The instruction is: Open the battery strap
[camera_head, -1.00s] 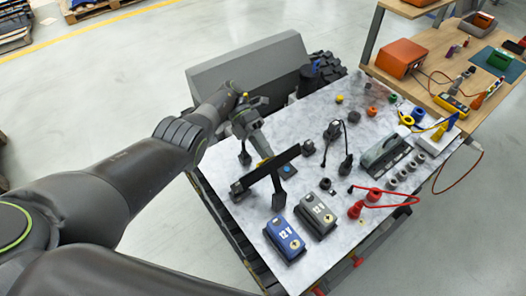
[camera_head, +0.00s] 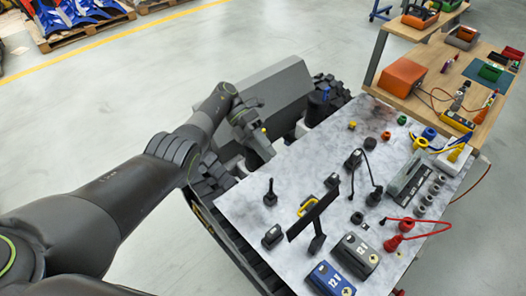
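The battery strap, as I take it, is a long black bar (camera_head: 313,214) standing tilted above the grey marbled worktop (camera_head: 247,203). A yellow loop handle (camera_head: 307,205) shows beside it. A black post (camera_head: 317,242) stands by its front side, and another (camera_head: 270,194) stands apart to the left. What lies behind the bar is hidden. My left gripper (camera_head: 266,151) is over the worktop's far left edge, apart from the bar, with nothing visible in it. Its fingers are too small to tell open from shut. My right gripper is not in view.
A blue 12 V battery (camera_head: 330,280) and a grey one (camera_head: 356,255) stand at the front. Red cable clamps (camera_head: 404,225), a grey-green device (camera_head: 408,176) and small parts fill the right side. A wooden bench (camera_head: 440,65) adjoins. The left worktop is fairly clear.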

